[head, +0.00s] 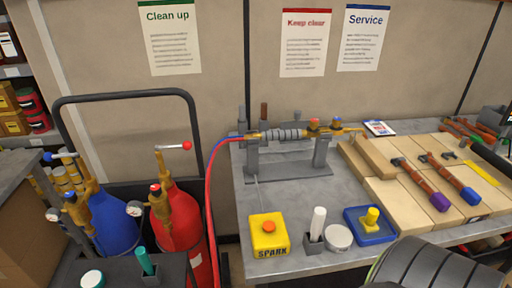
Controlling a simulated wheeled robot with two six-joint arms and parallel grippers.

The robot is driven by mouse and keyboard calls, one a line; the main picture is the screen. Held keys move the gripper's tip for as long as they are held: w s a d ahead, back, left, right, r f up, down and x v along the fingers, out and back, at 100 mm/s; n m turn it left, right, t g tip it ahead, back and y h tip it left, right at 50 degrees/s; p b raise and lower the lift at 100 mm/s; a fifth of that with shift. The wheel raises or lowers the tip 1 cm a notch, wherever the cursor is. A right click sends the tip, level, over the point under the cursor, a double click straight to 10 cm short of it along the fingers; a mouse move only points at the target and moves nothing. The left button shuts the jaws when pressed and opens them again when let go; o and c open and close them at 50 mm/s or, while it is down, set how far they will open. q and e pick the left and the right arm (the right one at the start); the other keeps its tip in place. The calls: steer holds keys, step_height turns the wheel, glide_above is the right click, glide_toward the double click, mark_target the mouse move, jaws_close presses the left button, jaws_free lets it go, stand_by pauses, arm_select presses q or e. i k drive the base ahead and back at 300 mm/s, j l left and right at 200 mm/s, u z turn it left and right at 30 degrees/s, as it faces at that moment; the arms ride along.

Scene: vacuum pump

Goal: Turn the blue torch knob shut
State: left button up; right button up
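The brass torch (290,134) lies level on a grey two-post stand (252,160) at the back left of the workbench. Its red and blue hoses (213,175) leave its left end and hang down past the bench's left edge. Small knobs (314,121) stick up from the brass body near its right post, and the tip points right. At this size I cannot make out clearly which knob is blue or how far it is turned. Neither of my grippers is in view.
On the grey workbench (285,190) are a yellow SPARK box (268,236), a white stick in a holder (317,224), a round tin (338,238) and a blue tray (356,235). Pale blocks (405,205) fill the right. Blue (112,222) and red (180,225) cylinders stand left.

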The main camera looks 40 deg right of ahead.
mark_target(337, 121)
steer(key=z, duration=1.75)
